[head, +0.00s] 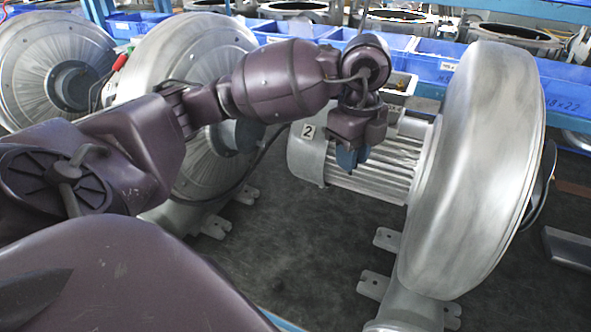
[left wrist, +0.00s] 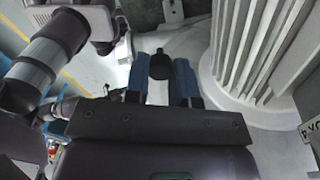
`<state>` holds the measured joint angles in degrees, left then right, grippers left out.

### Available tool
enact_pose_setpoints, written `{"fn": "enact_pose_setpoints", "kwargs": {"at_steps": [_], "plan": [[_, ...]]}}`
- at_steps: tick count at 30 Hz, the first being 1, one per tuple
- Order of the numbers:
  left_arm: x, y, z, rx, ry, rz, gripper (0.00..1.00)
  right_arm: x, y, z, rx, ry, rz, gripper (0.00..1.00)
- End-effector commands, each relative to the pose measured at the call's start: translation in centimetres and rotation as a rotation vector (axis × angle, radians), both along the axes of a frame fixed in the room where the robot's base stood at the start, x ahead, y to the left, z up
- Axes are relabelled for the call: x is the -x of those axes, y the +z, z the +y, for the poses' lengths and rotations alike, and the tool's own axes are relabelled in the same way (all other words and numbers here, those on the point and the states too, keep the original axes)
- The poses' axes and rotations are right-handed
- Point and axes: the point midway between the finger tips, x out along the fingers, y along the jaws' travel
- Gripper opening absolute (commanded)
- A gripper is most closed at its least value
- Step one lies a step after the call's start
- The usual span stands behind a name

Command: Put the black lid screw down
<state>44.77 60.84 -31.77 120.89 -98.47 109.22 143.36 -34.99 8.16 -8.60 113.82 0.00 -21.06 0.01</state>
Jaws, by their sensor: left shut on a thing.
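The black lid screw (left wrist: 161,65) sits between the two blue fingertips of my left gripper (left wrist: 161,82) in the left wrist view, its thin end pointing away from the gripper. The gripper is shut on it. In the head view my left gripper (head: 350,158) hangs fingers down over the ribbed motor (head: 372,170) of the right-hand blower, near its "2" tag. I cannot tell the gap between the fingers and the motor. My right gripper does not show.
The right blower's large round housing (head: 470,165) stands just right of my gripper. Two more blowers stand at the left, behind my arm. Blue bins (head: 440,62) line the back.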

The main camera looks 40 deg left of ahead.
Motion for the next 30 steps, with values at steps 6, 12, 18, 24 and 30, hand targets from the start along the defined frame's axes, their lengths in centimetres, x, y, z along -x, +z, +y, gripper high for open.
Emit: {"fn": "enact_pose_setpoints", "kwargs": {"at_steps": [6, 12, 18, 24, 30], "plan": [[0.5, -6.4, 3.2, 0.002, 0.143, 0.008, 0.0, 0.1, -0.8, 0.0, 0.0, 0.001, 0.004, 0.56], [1.5, -10.8, 6.0, 0.001, 0.259, 0.006, 0.0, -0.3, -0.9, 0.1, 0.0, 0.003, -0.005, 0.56], [2.8, -14.2, 8.3, 0.0, 0.35, 0.005, 0.0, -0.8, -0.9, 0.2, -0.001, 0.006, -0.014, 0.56], [3.8, -16.1, 9.9, 0.001, 0.408, 0.001, 0.0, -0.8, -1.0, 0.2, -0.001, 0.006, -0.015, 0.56], [4.1, -17.7, 10.3, 0.001, 0.424, 0.002, 0.0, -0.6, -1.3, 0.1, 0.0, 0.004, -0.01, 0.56]]}}
